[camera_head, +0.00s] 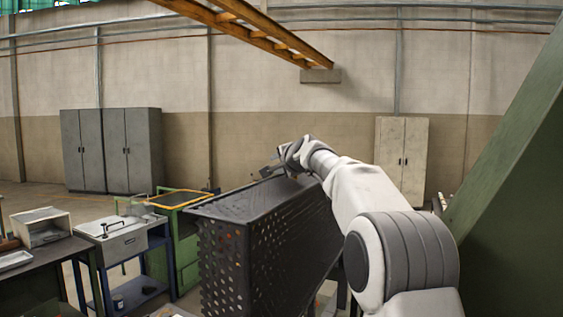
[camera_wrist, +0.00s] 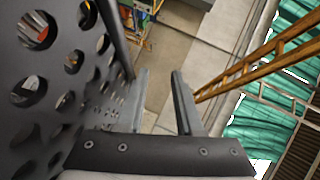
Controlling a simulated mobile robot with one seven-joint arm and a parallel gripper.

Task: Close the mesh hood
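The mesh hood (camera_head: 222,265) is a large dark box with round holes in its sides, in the middle of the head view. Orange shows through some holes. Its perforated wall (camera_wrist: 58,100) fills the left of the wrist view, close beside my gripper. My gripper (camera_head: 272,168) is at the far upper edge of the hood in the head view, partly hidden by my wrist. In the wrist view my gripper (camera_wrist: 159,76) has its two fingers apart, with floor seen between them. I cannot tell whether the left finger touches the hood.
A green frame (camera_head: 185,240) stands left of the hood. Further left are a blue-legged stand with a grey box (camera_head: 122,243) and a dark bench with a tray (camera_head: 15,260). A large green slanted structure (camera_head: 510,200) is at right. Cabinets (camera_head: 112,150) line the back wall.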

